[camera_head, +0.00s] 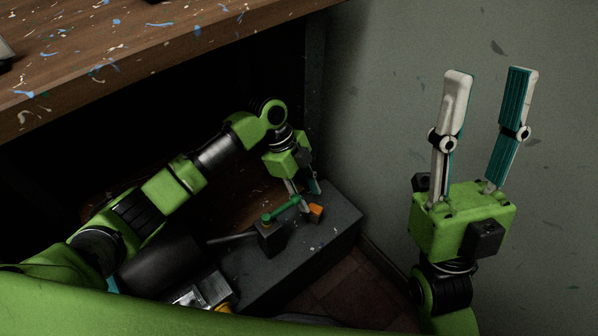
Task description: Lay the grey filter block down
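A long dark grey block (322,244) lies low beside the wall; it may be the grey filter block, but I cannot tell for sure. My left gripper (304,192) points down over its far part, with the two fingers apart. A green rod (281,209) and a small orange piece (315,211) are just below the fingertips; I cannot tell whether the fingers touch either. My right gripper (486,72) is open and empty, fingers pointing up, in front of the wall and well away from the block.
A paint-spattered wooden top (150,45) overhangs the dark space at the left. A small dark block (270,238) sits by the green rod's near end. Metallic and yellow items (205,291) lie at the lower left. The grey-green wall (400,110) closes off the right. Some tiled floor (350,298) is bare.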

